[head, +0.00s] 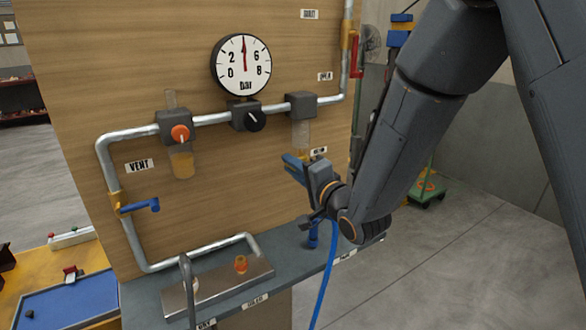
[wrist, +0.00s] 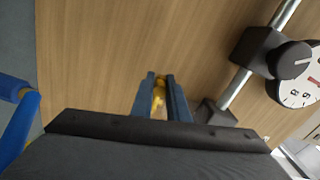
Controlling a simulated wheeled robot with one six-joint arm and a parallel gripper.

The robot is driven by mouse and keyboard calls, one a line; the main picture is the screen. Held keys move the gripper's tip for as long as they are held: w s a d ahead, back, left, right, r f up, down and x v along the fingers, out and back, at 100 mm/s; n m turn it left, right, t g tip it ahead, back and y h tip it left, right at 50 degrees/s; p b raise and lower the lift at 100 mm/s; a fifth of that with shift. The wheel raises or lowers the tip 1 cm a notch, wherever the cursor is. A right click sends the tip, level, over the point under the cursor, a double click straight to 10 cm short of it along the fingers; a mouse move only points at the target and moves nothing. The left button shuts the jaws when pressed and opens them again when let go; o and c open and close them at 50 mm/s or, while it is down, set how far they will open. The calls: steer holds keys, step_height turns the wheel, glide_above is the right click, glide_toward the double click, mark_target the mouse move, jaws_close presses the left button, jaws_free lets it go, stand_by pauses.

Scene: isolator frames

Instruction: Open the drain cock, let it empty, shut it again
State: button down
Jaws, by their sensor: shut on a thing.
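My gripper (head: 290,160) is at the wooden panel, under the clear bowl (head: 301,137) on the right of the pipe. In the wrist view its two dark blue fingers (wrist: 160,78) are closed around a small yellow piece (wrist: 158,97), which I take for the drain cock. In the head view the gripper hides this cock, so I cannot tell how far it is turned. A little amber liquid shows low in the bowl, partly hidden by the fingers. A pressure gauge (head: 241,64) above has its pointer nearly straight up, between 2 and 6.
A second bowl (head: 182,165) with amber liquid hangs at left under an orange knob (head: 180,133). A black knob (head: 254,121) sits below the gauge. A blue lever (head: 140,206) is at lower left, a red lever (head: 356,55) at upper right. A grey shelf (head: 290,270) lies below.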

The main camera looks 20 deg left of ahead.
steer(key=shift+r, duration=0.35)
steer(key=c, duration=1.7)
jaws_free()
steer(key=shift+f, duration=0.1)
steer(key=shift+s+d, duration=0.1)
steer(key=shift+d, duration=0.05)
steer(key=b+v, duration=0.2)
steer(key=v, duration=0.5)
steer(key=shift+s+d, duration=0.15)
steer(key=shift+s, duration=0.1)
